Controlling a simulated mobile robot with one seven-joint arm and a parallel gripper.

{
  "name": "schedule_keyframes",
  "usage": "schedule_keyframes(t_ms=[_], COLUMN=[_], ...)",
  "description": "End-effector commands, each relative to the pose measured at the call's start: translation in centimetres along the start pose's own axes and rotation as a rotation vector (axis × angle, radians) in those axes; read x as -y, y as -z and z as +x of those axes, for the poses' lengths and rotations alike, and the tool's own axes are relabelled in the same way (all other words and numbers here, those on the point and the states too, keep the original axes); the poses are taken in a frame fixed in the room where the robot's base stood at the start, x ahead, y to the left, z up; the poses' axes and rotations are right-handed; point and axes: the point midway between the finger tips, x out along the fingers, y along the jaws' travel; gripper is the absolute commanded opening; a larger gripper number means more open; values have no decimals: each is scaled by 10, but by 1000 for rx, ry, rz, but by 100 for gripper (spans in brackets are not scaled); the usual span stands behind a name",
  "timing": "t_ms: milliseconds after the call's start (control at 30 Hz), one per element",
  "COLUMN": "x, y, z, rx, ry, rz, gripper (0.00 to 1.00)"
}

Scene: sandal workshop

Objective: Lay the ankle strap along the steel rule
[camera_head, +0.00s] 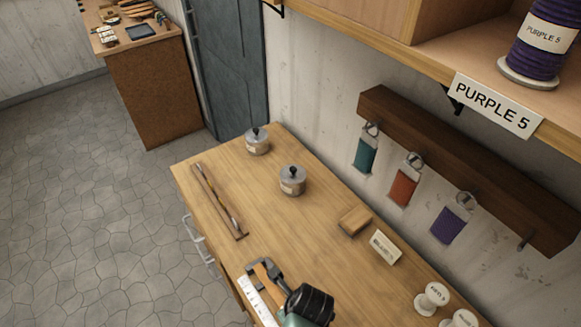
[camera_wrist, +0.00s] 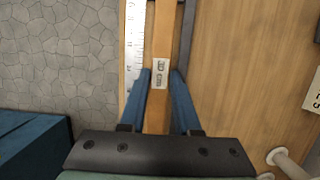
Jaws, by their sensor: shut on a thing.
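The ankle strap (camera_wrist: 163,35) is a flat tan-orange band with a white tag reading "cm" (camera_wrist: 160,74); the tag's number is hard to read. My gripper (camera_wrist: 160,85) is shut on the strap, one blue finger on each side. The steel rule (camera_wrist: 133,45) lies at the bench's front edge, just left of the strap and roughly parallel to it. In the head view the strap (camera_head: 264,274) shows beside the rule (camera_head: 257,300), and my gripper (camera_head: 277,286) hides part of both. Whether the strap touches the bench or rule cannot be told.
A dark bar (camera_wrist: 187,25) runs close along the strap's right side. On the bench (camera_head: 250,205) stand two lidded tins (camera_head: 257,144) (camera_head: 292,184), a long wooden piece (camera_head: 218,203), a wood block (camera_head: 354,221), a card (camera_head: 385,247) and white spools (camera_head: 431,299). Swatches (camera_head: 404,187) hang behind.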

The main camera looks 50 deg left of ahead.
Motion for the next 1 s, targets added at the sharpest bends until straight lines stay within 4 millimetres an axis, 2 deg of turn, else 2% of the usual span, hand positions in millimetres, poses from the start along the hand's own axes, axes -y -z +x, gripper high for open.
schedule_keyframes(t_ms=[100,233,900,933,1000], x=[0,0,0,0,0], y=[5,8,11,11,11], z=[16,27,40,39,39], rx=[-2,-1,0,0,0], ry=[-2,-1,0,0,0], rz=[1,1,0,0,0], gripper=[0,0,0,35,47])
